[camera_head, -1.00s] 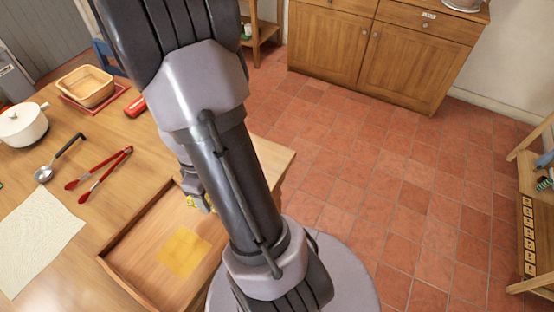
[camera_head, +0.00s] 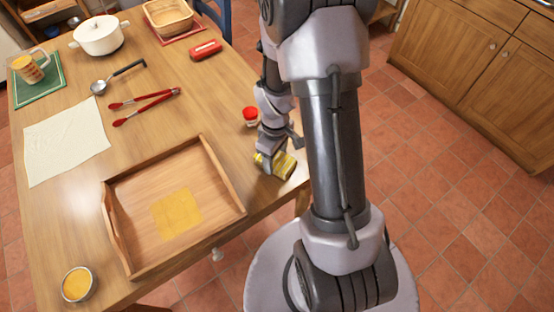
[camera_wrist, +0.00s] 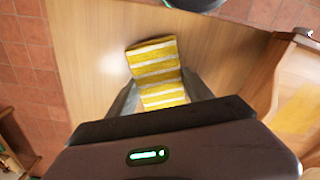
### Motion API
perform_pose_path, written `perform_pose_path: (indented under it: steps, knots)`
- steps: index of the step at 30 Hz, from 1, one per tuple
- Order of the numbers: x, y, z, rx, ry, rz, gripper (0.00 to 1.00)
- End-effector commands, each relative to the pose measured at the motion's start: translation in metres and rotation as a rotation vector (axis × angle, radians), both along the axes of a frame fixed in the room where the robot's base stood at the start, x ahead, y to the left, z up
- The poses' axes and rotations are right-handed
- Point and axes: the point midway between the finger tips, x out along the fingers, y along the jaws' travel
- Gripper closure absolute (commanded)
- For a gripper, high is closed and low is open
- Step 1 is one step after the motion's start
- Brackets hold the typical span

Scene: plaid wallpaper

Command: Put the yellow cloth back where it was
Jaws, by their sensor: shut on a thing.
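The yellow cloth (camera_head: 277,164) is yellow with white stripes and looks folded. My gripper (camera_head: 268,155) is shut on it near the table's right edge, to the right of the wooden tray. In the wrist view the cloth (camera_wrist: 155,62) sticks out between the two dark fingers of my gripper (camera_wrist: 160,94), over bare table wood. I cannot tell whether it touches the table. A flat, plain yellow square (camera_head: 177,213) lies on the floor of the tray (camera_head: 135,235); the tray's edge also shows at right in the wrist view (camera_wrist: 275,75).
A red-lidded jar (camera_head: 250,116) stands just behind my gripper. Red tongs (camera_head: 145,105), a ladle (camera_head: 118,77), a pale cloth (camera_head: 65,143), a white pot (camera_head: 99,36) and a yellow-filled bowl (camera_head: 78,284) are on the table (camera_head: 200,110). Bare wood lies between tongs and tray.

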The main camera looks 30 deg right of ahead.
Motion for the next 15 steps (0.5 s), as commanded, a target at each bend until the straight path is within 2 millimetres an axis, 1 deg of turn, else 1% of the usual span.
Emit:
perform_pose_path:
  steps: [1, 5, 9, 10, 13, 15]
  knots:
    - [0.0003, -0.0001, -0.0031, 0.000, -0.001, 0.000, 0.79]
    - [0.0004, -0.0002, -0.0001, 0.000, -0.001, 0.000, 0.79]
    - [0.0004, -0.0002, -0.0041, 0.000, -0.001, 0.000, 0.79]
    - [0.0004, -0.0003, -0.0043, 0.000, -0.001, 0.000, 0.39]
    - [0.0004, -0.0003, -0.0032, 0.000, -0.001, 0.000, 0.19]
    - [0.0004, -0.0002, -0.0031, 0.000, -0.001, 0.000, 0.19]
